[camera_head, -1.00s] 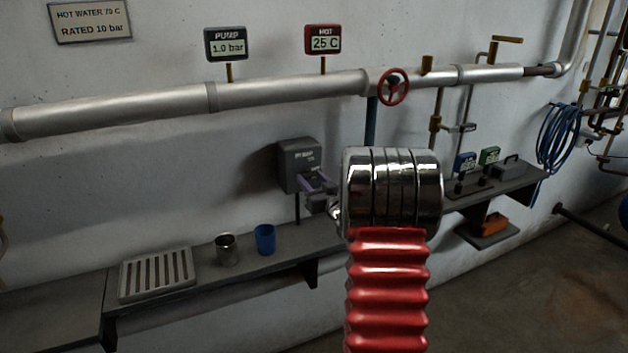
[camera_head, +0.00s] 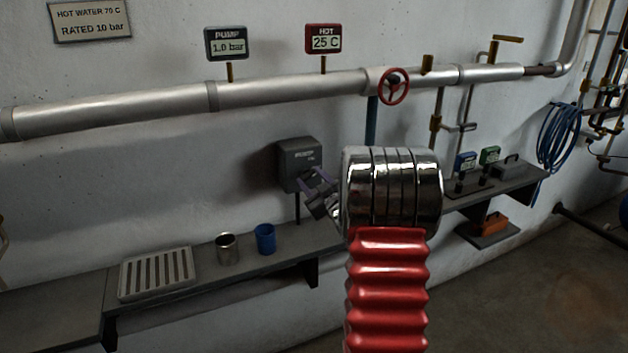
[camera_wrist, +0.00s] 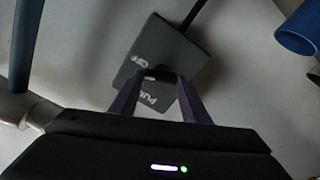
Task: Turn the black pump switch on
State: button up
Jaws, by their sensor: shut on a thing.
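The grey pump box (camera_head: 299,157) is on the wall above the shelf, with a "PUMP" label. In the wrist view the box's face (camera_wrist: 187,54) carries the words "PUMP" and "OFF". A small black switch (camera_wrist: 158,73) sticks out of that face between the purple fingertips. My gripper (camera_head: 318,180) is at the front of the box, its fingers tilted in the head view. In the wrist view my gripper (camera_wrist: 158,78) is shut on the switch. The fingers and wrist hide much of the switch in the head view.
A pump gauge (camera_head: 227,44) reads 1.0 bar and a hot gauge (camera_head: 323,39) 25 C. Below the long pipe (camera_head: 290,93), a slotted tray (camera_head: 157,274), a metal cup (camera_head: 227,248) and a blue cup (camera_head: 265,239) stand on the shelf. A red handwheel (camera_head: 393,86) is above my arm.

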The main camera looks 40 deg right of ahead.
jog(key=n, duration=0.3)
jog(key=shift+f+n, duration=0.1)
jog(key=shift+n, duration=0.2)
jog(key=shift+a+f+n, duration=0.1)
jog(key=shift+n, duration=1.5)
jog(key=o, duration=1)
jog(key=shift+o, duration=0.2)
jog(key=shift+s, duration=0.1)
jog(key=v, duration=1.3)
jog(key=shift+s+a, duration=0.2)
jog(key=shift+s, duration=0.1)
